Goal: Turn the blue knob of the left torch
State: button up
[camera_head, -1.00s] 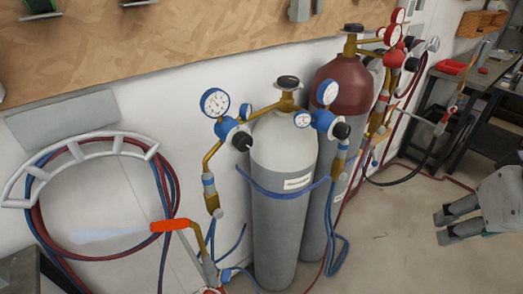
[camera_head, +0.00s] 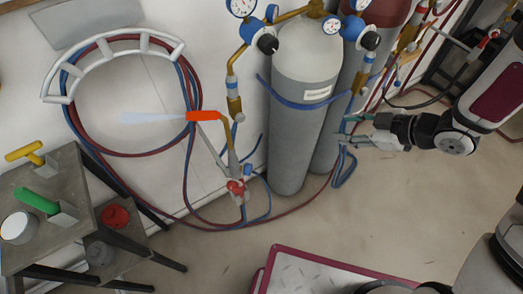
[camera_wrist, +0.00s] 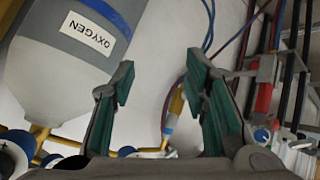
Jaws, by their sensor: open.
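The left torch (camera_head: 227,150) stands left of the grey cylinder in the head view, with an orange tip and a pale flame pointing left. Small red (camera_head: 236,187) and blue (camera_head: 247,171) parts, seemingly its knobs, sit low on it; details are too small to be sure. My gripper (camera_head: 350,129) is open and empty, well right of the torch, in front of the cylinders. In the wrist view my gripper's green-padded fingers (camera_wrist: 160,95) are spread, with nothing between them held.
The grey oxygen cylinder (camera_head: 300,110) with gauges stands between torch and gripper. Hoses (camera_head: 180,212) run along the floor and hang coiled on a rack (camera_head: 120,38). A metal table (camera_head: 85,225) is at left. A red-edged panel (camera_head: 335,265) lies at bottom.

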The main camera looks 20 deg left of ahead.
jog(key=s+a+f+n+g+y, duration=0.1)
jog(key=s+a+f+g+y, duration=0.25)
jog(key=s, duration=0.35)
jog(key=g+y, duration=0.3)
jog(key=y, duration=0.3)
send_near(251, 170)
jog(key=shift+n+h, duration=0.25)
jog(key=shift+n, duration=0.15)
jog(key=a, duration=0.3)
jog(key=a+p, duration=0.1)
jog(key=a, duration=0.2)
jog(key=a+p, duration=0.1)
jog(key=a, duration=0.2)
jog(key=shift+s+a+f, duration=0.1)
jog(key=shift+s+f, duration=0.05)
jog(key=shift+s, duration=0.15)
grip_shut()
